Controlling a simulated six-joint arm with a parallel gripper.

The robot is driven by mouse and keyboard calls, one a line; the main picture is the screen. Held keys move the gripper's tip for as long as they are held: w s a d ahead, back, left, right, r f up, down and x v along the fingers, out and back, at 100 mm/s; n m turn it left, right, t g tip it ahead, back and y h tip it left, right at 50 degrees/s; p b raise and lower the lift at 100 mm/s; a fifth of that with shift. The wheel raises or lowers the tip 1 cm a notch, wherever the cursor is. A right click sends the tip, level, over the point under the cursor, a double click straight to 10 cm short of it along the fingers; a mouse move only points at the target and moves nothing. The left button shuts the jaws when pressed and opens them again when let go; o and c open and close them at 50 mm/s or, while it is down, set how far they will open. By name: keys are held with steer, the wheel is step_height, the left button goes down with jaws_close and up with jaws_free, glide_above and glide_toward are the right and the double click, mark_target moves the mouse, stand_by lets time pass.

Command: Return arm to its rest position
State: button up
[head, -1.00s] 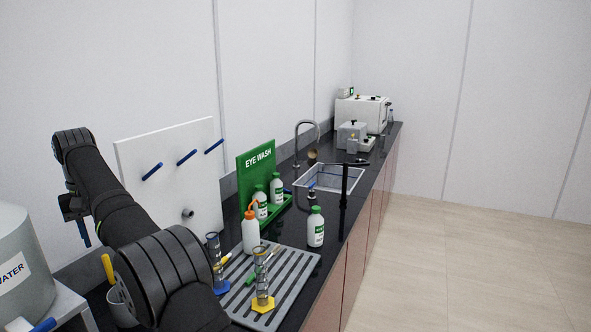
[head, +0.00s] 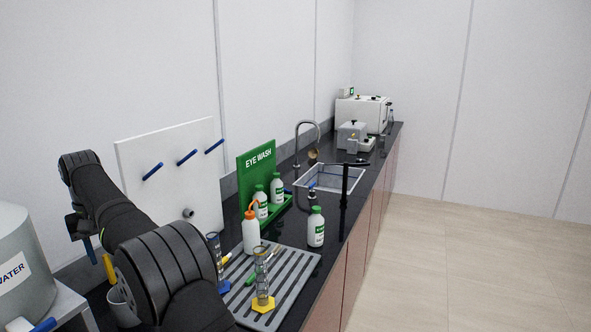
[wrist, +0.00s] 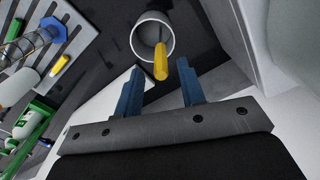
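My gripper (wrist: 159,82) is open in the wrist view, its two blue fingers apart with nothing between them. Beyond the fingertips stands a white cup (wrist: 140,38) with a yellow-handled tool (wrist: 160,62) in it. In the head view, my black arm is folded at the left, in front of the white pegboard (head: 135,155). One blue gripper finger (head: 90,249) hangs down there, above the yellow handle (head: 109,268). The other finger is hidden in that view. The arm partly hides the cup.
A grey water tank (head: 22,255) stands at the left. A grey drying rack (head: 290,285) holds a cylinder with a yellow base (head: 263,303). A wash bottle (head: 250,232) and another bottle (head: 316,228) stand nearby. The eye wash board (head: 257,160) and sink (head: 330,178) lie farther back.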

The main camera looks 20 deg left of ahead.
step_height(320, 180, up, 4)
steer(key=shift+r, duration=0.1)
steer(key=w+d+r+m, duration=0.3)
steer(key=w+d, duration=0.5)
steer(key=d, duration=0.1)
steer(key=w+d+r+m, duration=0.2)
steer(key=w+d+m, duration=0.1)
steer(key=w+d, duration=0.6)
steer(key=w+d+f+m, duration=0.2)
steer(key=w+d+f, duration=0.3)
steer(key=d, duration=0.5)
steer(key=w+d+f+m, duration=0.2)
steer(key=w+d+f, duration=0.4)
steer(key=w+d, duration=0.2)
steer(key=w+d+f+m, duration=0.2)
steer(key=w+d+f, duration=0.4)
steer(key=d, duration=0.5)
steer(key=shift+w+d+m+t, duration=0.2)
steer(key=shift+d+m+t, duration=0.15)
steer(key=shift+m+t, duration=0.05)
steer(key=s+a+r+n, duration=0.1)
steer(key=s+a+r, duration=0.2)
steer(key=a, duration=0.5)
steer(key=s+a+r+n, duration=0.2)
steer(key=s+a+r, duration=0.2)
steer(key=a, duration=0.5)
steer(key=shift+s+a+r+n, duration=0.15)
steer(key=shift+a+r+n, duration=0.15)
steer(key=shift+r, duration=0.6)
